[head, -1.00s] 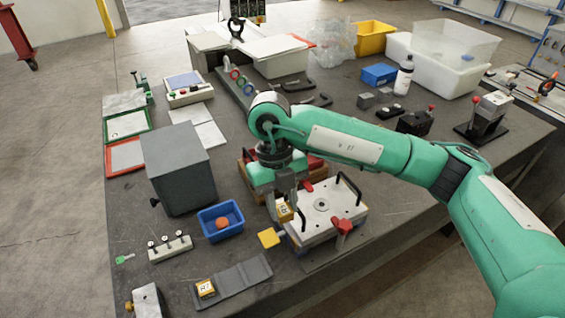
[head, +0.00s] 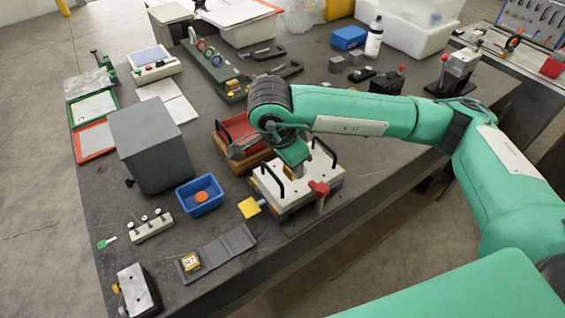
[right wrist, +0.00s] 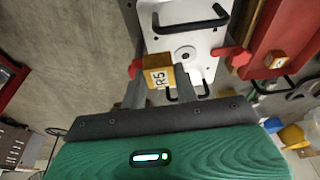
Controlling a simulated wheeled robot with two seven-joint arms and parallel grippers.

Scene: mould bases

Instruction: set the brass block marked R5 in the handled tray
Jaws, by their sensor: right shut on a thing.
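My right gripper (right wrist: 160,88) is shut on the brass block (right wrist: 158,77), whose face reads R5 in the right wrist view. In the head view the block (head: 292,172) shows partly under my wrist, over the white plate (head: 306,190) with two black handles. I cannot tell how high it is above the plate. A red tray (head: 236,130) sits behind and left of the plate, with a dark handle-like bar at its front, partly hidden by my arm. In the wrist view a small marked brass block (right wrist: 277,60) shows on the red surface (right wrist: 270,38). My left gripper is not in view.
A red clamp knob (head: 319,188) stands at the plate's front. Left are a yellow piece (head: 249,207), a blue bin (head: 200,194) holding an orange round piece, and a grey rack (head: 222,252) with another marked block (head: 190,261). A large grey box (head: 152,143) stands further left.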

